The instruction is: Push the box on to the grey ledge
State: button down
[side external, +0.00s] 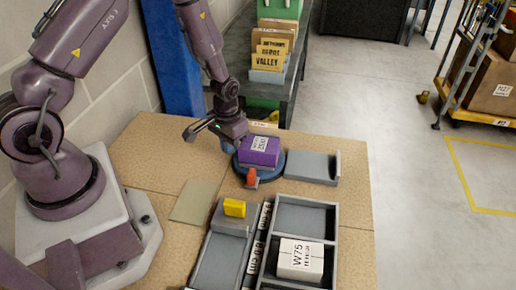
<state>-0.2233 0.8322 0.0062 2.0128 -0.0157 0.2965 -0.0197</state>
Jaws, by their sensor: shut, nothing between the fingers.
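A purple box (259,151) with a white label on top sits on a round blue-grey disc (272,178). The grey ledge (312,166), a flat plate with a raised lip at its right end, lies just right of the disc. The box is off the ledge, to its left. My gripper (240,139) is shut and empty at the box's back left. Its fingertips are small in the picture, and I cannot tell whether they touch the box.
A small orange-red piece (251,177) stands at the disc's front. A grey divided tray (334,240) in front holds a white box (300,259). A yellow block (234,208) sits on a grey piece to its left. A flat greenish plate (194,201) lies on the table's left.

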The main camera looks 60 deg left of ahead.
aim_at(254, 150)
jog(key=shift+f, duration=0.2)
jog(key=shift+r, duration=0.15)
jog(key=shift+r, duration=0.65)
jog(key=shift+w+d, duration=0.1)
jog(key=shift+w+d, duration=0.3)
jog(key=shift+w, duration=0.05)
jog(key=shift+w+d, duration=0.1)
jog(key=shift+d, duration=0.05)
dwell(0.5)
jog(key=shift+w+d, duration=0.3)
